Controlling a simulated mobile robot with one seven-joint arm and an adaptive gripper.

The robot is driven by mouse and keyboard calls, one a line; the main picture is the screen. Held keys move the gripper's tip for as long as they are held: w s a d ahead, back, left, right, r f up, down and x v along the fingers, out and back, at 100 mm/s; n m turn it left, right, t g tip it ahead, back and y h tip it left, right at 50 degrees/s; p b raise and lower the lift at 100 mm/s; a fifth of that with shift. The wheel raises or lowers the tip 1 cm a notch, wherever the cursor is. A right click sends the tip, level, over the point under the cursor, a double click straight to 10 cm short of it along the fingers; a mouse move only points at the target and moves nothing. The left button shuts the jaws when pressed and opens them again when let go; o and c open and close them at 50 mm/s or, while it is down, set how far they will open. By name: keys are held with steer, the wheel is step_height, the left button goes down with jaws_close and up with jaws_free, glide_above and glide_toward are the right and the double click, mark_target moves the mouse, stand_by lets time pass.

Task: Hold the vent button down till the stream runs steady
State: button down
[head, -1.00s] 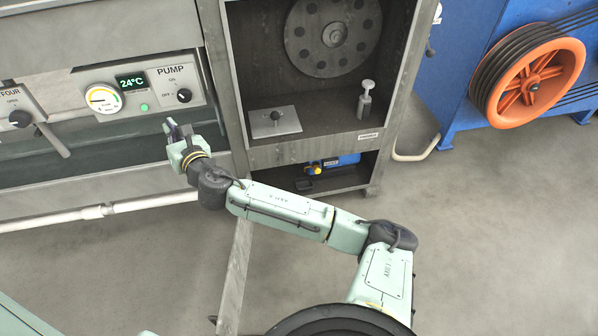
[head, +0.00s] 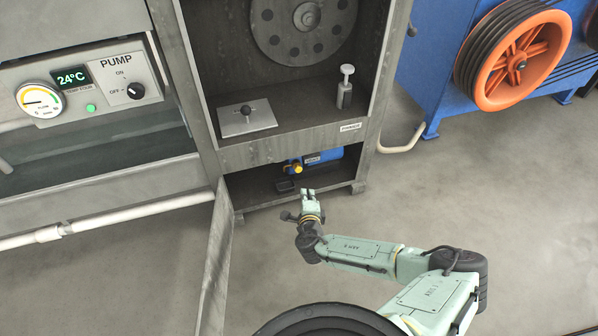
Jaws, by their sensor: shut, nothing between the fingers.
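A blue pump unit (head: 322,158) sits in the low compartment of the grey cabinet. A round yellow knob or button (head: 296,168) is on its left end; I cannot tell for sure that this is the vent button. A small dark piece (head: 285,186) lies below it on the compartment floor. My gripper (head: 309,192) is shut and empty, in front of the compartment's opening, below and right of the yellow part and seemingly apart from it. No stream is visible.
The cabinet's open door (head: 215,262) stands out at the left of the compartment. A pump panel (head: 85,88) shows 24°C, a gauge and a dial. A pump bottle (head: 345,88) and a metal plate (head: 246,119) stand on the shelf above. The floor at right is clear.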

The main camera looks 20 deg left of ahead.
mark_target(298, 169)
steer(key=d, duration=0.1)
steer(key=d+f, duration=0.1)
steer(key=shift+w+d+f+n, duration=0.15)
steer(key=shift+d+f+n, duration=0.05)
steer(key=shift+d+n, duration=0.1)
steer(key=w+a+b, duration=0.3)
steer(key=w+a, duration=0.2)
steer(key=w, duration=0.2)
steer(key=shift+w, duration=0.15)
steer(key=shift+w+a, duration=0.1)
stand_by(1.5)
steer(key=shift+w+a, duration=0.15)
steer(key=shift+w, duration=0.1)
steer(key=shift+w+a, duration=0.3)
steer(key=shift+w, duration=0.1)
stand_by(2.8)
